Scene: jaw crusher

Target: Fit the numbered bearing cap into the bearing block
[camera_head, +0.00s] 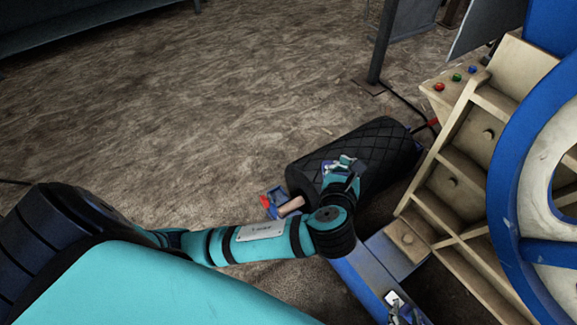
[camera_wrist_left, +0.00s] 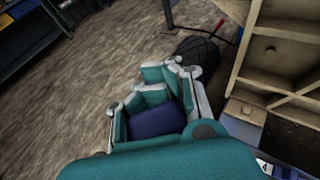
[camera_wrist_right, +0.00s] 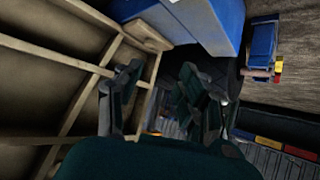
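My left gripper (camera_head: 342,168) is over the black roller. In the left wrist view my left gripper (camera_wrist_left: 160,95) has its teal fingers around a dark blue piece (camera_wrist_left: 158,121), which may be the cap; no number is readable. A blue bracket (camera_head: 271,203) with a red end and a copper-coloured cylinder (camera_head: 291,207) sits left of the roller, partly behind my left arm. It may be the bearing block, and it shows in the right wrist view (camera_wrist_right: 264,40). My right gripper (camera_wrist_right: 160,105) is open and empty; only part of it (camera_head: 400,307) shows at the bottom of the head view.
The black roller (camera_head: 365,150) with a diamond-pattern surface lies beside the cream crusher frame (camera_head: 450,180). A blue flywheel (camera_head: 510,180) stands at the right and a blue beam (camera_head: 360,285) below. A dark post (camera_head: 381,45) rises behind. The brown floor (camera_head: 190,110) at left is clear.

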